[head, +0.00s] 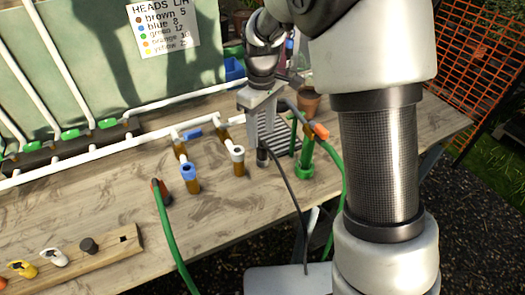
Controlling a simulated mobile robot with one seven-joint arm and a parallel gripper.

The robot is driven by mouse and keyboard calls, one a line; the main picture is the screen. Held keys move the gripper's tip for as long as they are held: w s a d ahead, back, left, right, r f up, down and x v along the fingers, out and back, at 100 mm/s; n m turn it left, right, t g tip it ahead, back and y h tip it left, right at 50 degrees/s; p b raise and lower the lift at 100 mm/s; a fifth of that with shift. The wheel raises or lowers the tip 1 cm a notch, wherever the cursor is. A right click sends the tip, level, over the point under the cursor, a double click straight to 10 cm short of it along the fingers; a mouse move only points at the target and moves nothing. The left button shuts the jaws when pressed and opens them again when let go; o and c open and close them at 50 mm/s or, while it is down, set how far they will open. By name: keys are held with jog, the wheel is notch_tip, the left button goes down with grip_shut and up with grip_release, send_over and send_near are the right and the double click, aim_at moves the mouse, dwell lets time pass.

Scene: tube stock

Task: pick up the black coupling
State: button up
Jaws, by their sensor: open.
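A short black, capped coupling (88,245) stands upright on a wooden strip (108,258) at the front left of the bench. My gripper (262,140) is far from it, at the back right, pointing down over the bench. My gripper is open; its fingers overlap in this view, so the gap is hard to see. A dark grey cylindrical end (262,158) with a thin black hose (292,188) shows just below the fingers. I cannot tell whether it touches them, or whether this end is also a black coupling.
White and yellow fittings (22,268) sit on the strip. White pipes with blue-capped (189,178) and white-capped stubs (238,160) stand mid-bench. Green hoses (172,235) hang over the front edge. A green upright fitting (305,165) is right of my gripper. The bench's front middle is bare.

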aim_at(262, 148)
jog(key=shift+d+f, duration=0.1)
jog(key=shift+f, duration=3.5)
jog(key=c, duration=1.2)
